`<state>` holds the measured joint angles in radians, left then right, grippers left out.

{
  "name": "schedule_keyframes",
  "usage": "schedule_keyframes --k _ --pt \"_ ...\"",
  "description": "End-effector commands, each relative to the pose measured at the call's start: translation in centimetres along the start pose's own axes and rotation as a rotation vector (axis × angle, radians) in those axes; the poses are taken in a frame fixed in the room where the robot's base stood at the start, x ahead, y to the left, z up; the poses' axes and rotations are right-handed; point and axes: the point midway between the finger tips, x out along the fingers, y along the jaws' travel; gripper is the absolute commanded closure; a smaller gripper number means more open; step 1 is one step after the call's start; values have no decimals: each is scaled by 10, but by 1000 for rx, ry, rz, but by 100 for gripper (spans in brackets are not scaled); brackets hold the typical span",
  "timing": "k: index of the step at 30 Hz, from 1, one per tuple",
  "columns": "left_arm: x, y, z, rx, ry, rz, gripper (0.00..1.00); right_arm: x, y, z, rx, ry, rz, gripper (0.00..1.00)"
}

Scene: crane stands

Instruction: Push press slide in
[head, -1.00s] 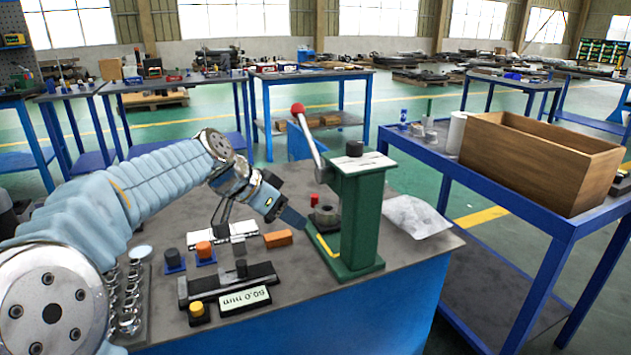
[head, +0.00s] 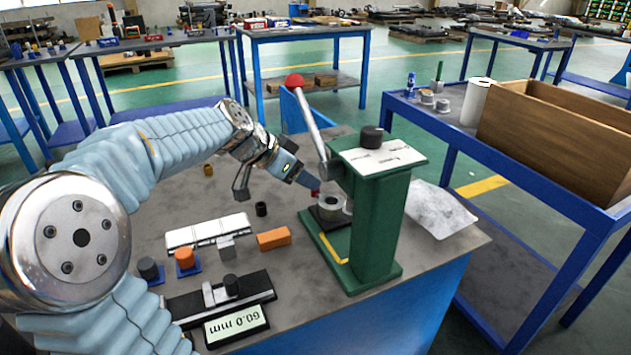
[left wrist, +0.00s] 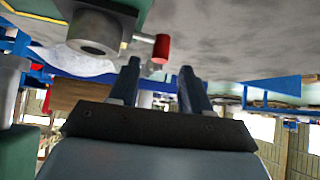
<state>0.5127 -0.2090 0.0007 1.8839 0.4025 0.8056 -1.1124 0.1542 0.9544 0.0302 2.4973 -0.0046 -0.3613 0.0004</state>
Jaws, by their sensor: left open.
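The green press (head: 379,225) stands at the bench's right side, with a red-ball lever (head: 310,118) raised on its left. Its slide, a dark block (head: 331,220), sticks out of the press's left side and carries a grey ring (head: 331,204). The slide's red knob (head: 315,191) is mostly covered by my left gripper (head: 308,182). In the left wrist view the red knob (left wrist: 161,48) lies just beyond and between the open fingertips (left wrist: 158,72); contact cannot be told. The grey ring (left wrist: 95,32) is left of it. My right gripper is not in view.
An orange block (head: 273,239), a white block (head: 207,231) and a gauge reading 60.0 mm (head: 235,325) lie on the bench left of the press. A crumpled sheet (head: 440,208) lies right of it. A wooden box (head: 560,140) stands on the right table.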

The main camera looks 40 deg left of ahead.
Motion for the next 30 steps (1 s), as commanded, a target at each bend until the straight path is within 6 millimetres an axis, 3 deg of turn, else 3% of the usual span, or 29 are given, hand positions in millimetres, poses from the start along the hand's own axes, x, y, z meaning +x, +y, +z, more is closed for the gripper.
schedule_keyframes --k 3,9,19,28,30 --pt "23 0 0 -1 -2 2 52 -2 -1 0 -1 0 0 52" --pt "46 0 0 0 -1 1 52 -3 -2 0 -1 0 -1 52" --pt "50 0 0 0 0 -1 52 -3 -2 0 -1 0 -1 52" --pt "50 0 0 0 0 -1 97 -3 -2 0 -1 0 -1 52" --pt "50 0 0 0 0 -1 100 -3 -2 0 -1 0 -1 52"
